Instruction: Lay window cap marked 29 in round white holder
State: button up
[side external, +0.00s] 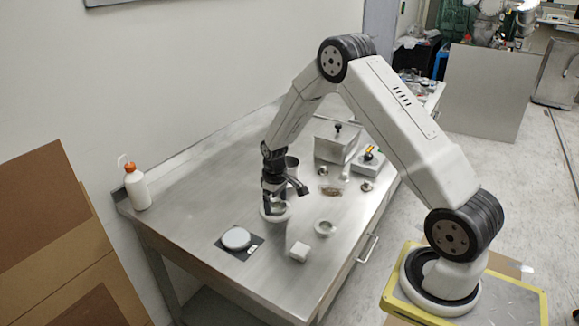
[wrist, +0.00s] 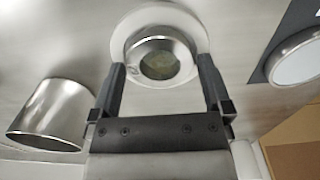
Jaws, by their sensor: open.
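The round white holder (wrist: 126,32) lies on the steel table under my gripper; it also shows in the side view (side external: 286,214). A metal window cap (wrist: 160,62) with a greenish glass window is over the holder's middle, apparently seated in it. It looks slightly off-centre toward my gripper, and I cannot tell if it lies fully flat. No marking is readable on it. My gripper (wrist: 161,66) is open, with one finger on each side of the cap; in the side view my gripper (side external: 274,203) is low over the holder.
A metal cup (wrist: 48,112) stands close to the gripper. A white disc (wrist: 298,60) lies on a black mat. A lidded metal box (side external: 335,142) and orange-capped bottle (side external: 137,188) stand farther off.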

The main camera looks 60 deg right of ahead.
aim_at(276, 206)
notch_tip(276, 206, up, 13)
dwell(0.7)
jog(key=shift+a, duration=0.1)
dwell(0.4)
jog(key=s+a+t, duration=0.2)
jog(key=s+a, duration=1.3)
jog(key=s, duration=0.2)
jog(key=shift+a+r+t, duration=0.15)
jog(key=shift+r+t, duration=0.1)
jog(key=shift+t, duration=0.05)
